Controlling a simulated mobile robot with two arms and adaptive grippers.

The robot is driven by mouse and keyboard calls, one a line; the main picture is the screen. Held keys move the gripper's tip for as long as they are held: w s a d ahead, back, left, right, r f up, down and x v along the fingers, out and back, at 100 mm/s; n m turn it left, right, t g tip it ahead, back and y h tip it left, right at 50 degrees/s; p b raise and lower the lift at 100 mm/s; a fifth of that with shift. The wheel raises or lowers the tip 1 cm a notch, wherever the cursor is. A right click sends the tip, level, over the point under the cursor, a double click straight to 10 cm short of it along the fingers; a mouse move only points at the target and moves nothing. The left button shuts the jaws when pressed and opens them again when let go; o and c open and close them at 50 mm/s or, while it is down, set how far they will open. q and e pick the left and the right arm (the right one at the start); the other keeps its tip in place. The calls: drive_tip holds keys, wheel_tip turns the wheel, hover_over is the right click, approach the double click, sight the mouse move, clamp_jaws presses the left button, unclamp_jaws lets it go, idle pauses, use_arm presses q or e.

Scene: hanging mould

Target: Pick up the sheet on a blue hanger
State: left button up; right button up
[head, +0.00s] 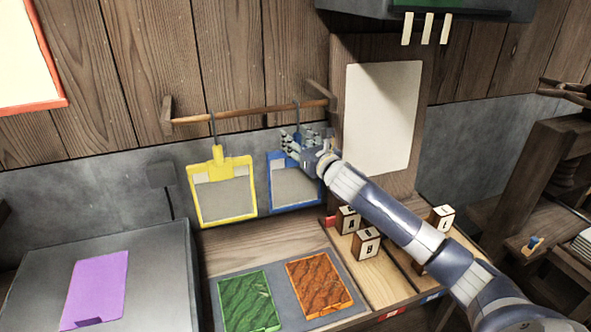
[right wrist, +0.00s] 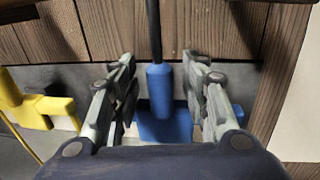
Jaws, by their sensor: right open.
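The blue hanger (head: 272,185) hangs by a dark hook from the wooden rail (head: 250,113), with a grey sheet (head: 296,187) in its frame. My right gripper (head: 292,140) is in front of its top and hides part of it. In the right wrist view, the open fingers of my right gripper (right wrist: 160,90) stand on either side of the blue neck (right wrist: 160,88) of the hanger, with gaps on both sides. My left gripper is not in view.
A yellow hanger (head: 222,190) with a sheet hangs to the left on the same rail. Below are a grey tray (head: 278,292) with green and orange slabs, and several lettered wooden blocks (head: 366,243). A purple sheet (head: 95,288) lies on the grey surface at left.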

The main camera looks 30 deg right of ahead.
drive_tip(key=shift+c, duration=0.2)
clamp_jaws()
drive_tip(key=shift+r, duration=0.1)
